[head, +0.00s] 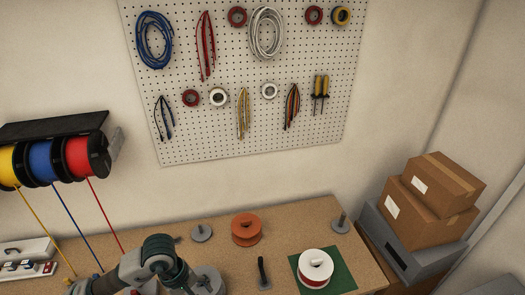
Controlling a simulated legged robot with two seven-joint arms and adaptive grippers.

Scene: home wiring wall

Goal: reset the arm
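Part of one of my arms, pale grey with a dark teal joint, shows at the bottom left over the front of the workbench (300,212). It bends at the joint and both ends run down toward the lower edge of the picture. No gripper fingers can be made out on it. My other arm and its gripper are out of view. I see nothing held.
An orange spool (246,229) and a white-and-red spool (315,268) on a green mat (342,277) stand on the bench. Grey stands (340,224) are nearby. Wire spools (41,160) hang left, strands trailing down. Boxes (445,183) stand right; a pegboard (240,120) hangs behind.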

